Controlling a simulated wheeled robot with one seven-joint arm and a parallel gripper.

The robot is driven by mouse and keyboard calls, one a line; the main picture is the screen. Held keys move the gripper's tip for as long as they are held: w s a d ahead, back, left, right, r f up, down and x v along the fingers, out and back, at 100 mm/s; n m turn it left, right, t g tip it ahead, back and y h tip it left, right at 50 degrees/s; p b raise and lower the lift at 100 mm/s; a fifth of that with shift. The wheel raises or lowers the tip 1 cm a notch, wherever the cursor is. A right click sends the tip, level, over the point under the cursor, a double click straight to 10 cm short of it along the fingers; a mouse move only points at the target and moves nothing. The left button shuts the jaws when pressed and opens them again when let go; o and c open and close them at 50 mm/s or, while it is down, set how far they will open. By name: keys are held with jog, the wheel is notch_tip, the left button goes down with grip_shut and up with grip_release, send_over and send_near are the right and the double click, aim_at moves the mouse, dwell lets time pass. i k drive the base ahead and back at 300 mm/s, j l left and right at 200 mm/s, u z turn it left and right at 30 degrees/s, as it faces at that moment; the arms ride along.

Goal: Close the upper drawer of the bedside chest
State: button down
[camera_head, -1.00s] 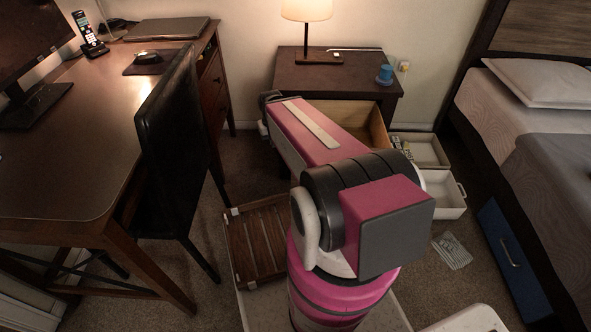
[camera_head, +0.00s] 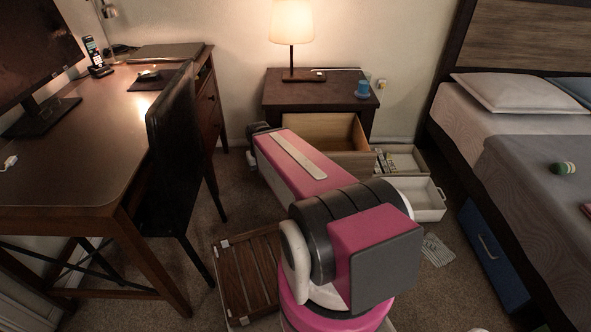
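The bedside chest (camera_head: 284,99) is a dark wood nightstand against the back wall. Its upper drawer (camera_head: 352,131) is pulled out toward me, and its light wood inside shows empty where I can see it. My pink and black arm reaches toward the chest and covers the drawer's left front and the lower part of the chest. The end of my arm is by the drawer's left side; the fingers are hidden, so I cannot tell whether they touch anything.
A lamp (camera_head: 293,27) and a blue cup (camera_head: 363,88) stand on the chest. White bins (camera_head: 428,204) sit on the floor right of it. A black chair (camera_head: 183,150) and desk (camera_head: 80,160) are left; the bed (camera_head: 470,115) is right. A slatted wooden piece (camera_head: 245,272) lies in front.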

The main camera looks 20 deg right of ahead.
aim_at(341, 138)
jog(key=k+l+u, duration=0.45)
jog(key=k+l, duration=0.2)
jog(key=k, duration=0.1)
